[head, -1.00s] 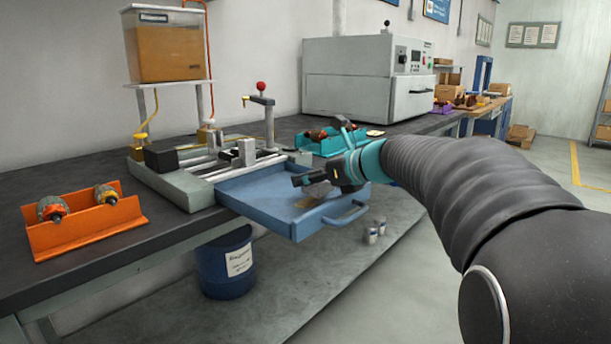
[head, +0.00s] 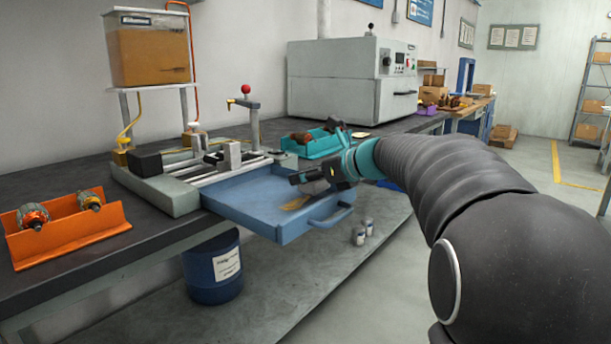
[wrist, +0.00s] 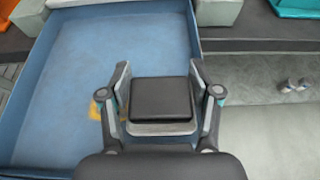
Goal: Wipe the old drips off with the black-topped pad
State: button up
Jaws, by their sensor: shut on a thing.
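My gripper (head: 303,178) is over the right part of the pulled-out blue tray (head: 245,192). In the wrist view my gripper (wrist: 162,80) is shut on the black-topped pad (wrist: 160,98), a square block with a pale lower edge held between both fingers. The pad is hard to make out in the head view. An amber drip patch (head: 296,203) lies on the tray floor towards the handle side. In the wrist view the drip patch (wrist: 96,108) shows just left of the left finger, partly hidden by it.
The tray juts out from the winding fixture (head: 165,190) on the dark bench. An orange holder (head: 75,240) with two armatures is at left, a teal bin (head: 322,146) behind my gripper. A blue drum (head: 212,275) is under the bench.

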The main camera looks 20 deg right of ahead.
jog(key=shift+r, duration=2.9)
jog(key=shift+r, duration=1.5)
